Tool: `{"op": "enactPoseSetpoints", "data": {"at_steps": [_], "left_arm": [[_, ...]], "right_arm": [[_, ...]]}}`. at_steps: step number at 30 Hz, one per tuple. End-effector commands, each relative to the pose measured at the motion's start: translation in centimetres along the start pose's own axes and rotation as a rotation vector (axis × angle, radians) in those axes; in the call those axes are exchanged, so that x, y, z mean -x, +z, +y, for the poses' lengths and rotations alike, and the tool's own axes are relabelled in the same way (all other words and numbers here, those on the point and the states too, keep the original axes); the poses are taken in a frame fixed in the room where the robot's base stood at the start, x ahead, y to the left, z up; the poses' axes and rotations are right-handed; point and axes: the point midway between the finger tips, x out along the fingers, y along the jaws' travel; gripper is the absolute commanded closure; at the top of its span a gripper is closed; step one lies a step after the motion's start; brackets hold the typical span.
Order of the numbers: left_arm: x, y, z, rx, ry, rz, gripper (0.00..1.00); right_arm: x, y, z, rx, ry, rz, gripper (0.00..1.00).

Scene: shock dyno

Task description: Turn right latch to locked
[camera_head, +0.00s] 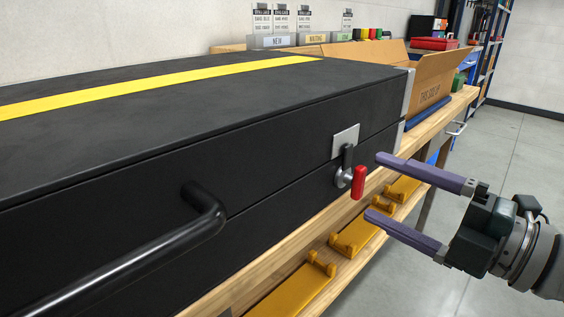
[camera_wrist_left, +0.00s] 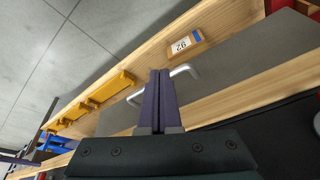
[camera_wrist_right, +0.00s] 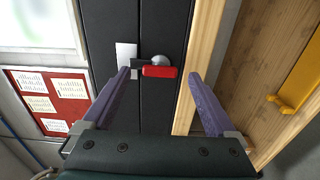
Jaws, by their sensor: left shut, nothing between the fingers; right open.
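The right latch is on the front of a black case (camera_head: 260,150), near its right end. It has a grey plate (camera_head: 345,142), a round metal pivot and a red handle (camera_head: 358,183) that hangs down. My right gripper (camera_head: 372,187) is open just right of the latch, its purple fingers pointing at it. In the right wrist view the red handle (camera_wrist_right: 159,71) lies between the two open fingertips, with a gap on both sides. I see no contact. My left gripper (camera_wrist_left: 160,75) is shut and empty, in front of the wooden bench; it is out of the head view.
A black bar handle (camera_head: 150,255) sticks out from the case front, left of the latch. Yellow brackets (camera_head: 355,236) lie on the wooden bench ledge below. An open cardboard box (camera_head: 435,82) stands beyond the case's right end. The floor at right is clear.

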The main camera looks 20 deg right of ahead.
Motion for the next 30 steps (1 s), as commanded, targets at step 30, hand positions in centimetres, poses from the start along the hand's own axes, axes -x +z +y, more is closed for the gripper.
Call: {"op": "enactPoseSetpoints", "data": {"at_steps": [30], "left_arm": [[0.8, -0.2, -0.3, -0.009, -0.007, -0.001, 1.00]], "right_arm": [[6.8, 0.1, 0.5, -0.009, -0.001, -0.011, 0.07]]}}
